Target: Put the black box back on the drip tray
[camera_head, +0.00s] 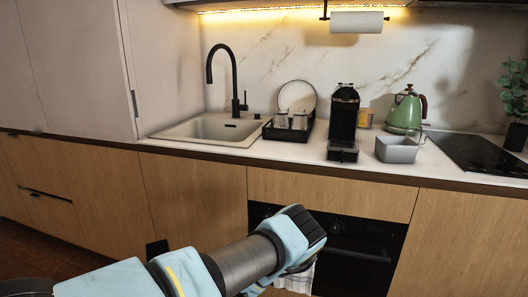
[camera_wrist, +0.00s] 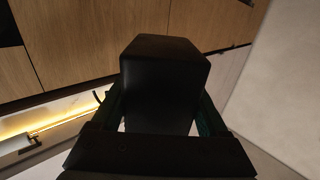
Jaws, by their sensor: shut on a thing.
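The black box (camera_wrist: 164,75) fills the middle of the wrist view, with its flat top facing the camera. My gripper (camera_wrist: 162,108) is shut on it, with one dark finger along each side. In the head view my arm reaches in from the bottom, low in front of the counter; my fingers and the box cannot be made out clearly there. A black coffee machine (camera_head: 343,110) stands on the counter, with a low black drip tray (camera_head: 342,153) at its front. The box is apart from that tray.
A black rack (camera_head: 270,134) with glasses and a plate stands beside the sink (camera_head: 215,131). A grey open container (camera_head: 397,151) sits right of the machine, with a green kettle (camera_head: 405,113) behind it. The black cooktop (camera_head: 475,150) is further right. An oven (camera_head: 355,262) lies below the counter.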

